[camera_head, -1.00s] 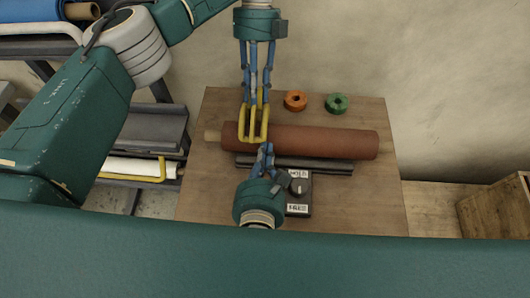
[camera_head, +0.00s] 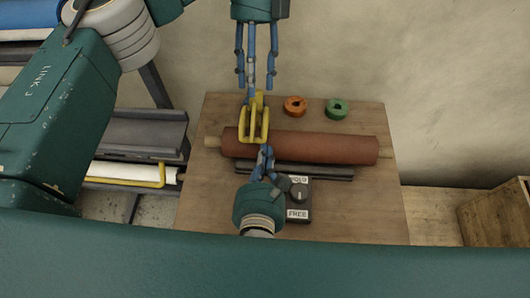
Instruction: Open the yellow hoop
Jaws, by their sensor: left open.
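The yellow hoop (camera_head: 255,126) stands at the left part of the rust-brown roll (camera_head: 310,147), on its upper side. Whether it passes all the way around the roll is hidden. My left gripper (camera_head: 255,84) is open and empty above the hoop, with its lowest finger overlapping the hoop's top in the picture; I cannot tell whether they touch. My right gripper (camera_head: 264,163) is at the roll's near side, just below the hoop. Its fingers look close together, but what lies between them is hidden.
The roll lies on a wooden table (camera_head: 225,205) above a dark bar (camera_head: 330,173). A knob box (camera_head: 299,198) labelled FREE is right of my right gripper. Orange (camera_head: 295,106) and green (camera_head: 337,109) rings lie behind. A rack (camera_head: 140,132) stands left, a wooden crate (camera_head: 500,215) right.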

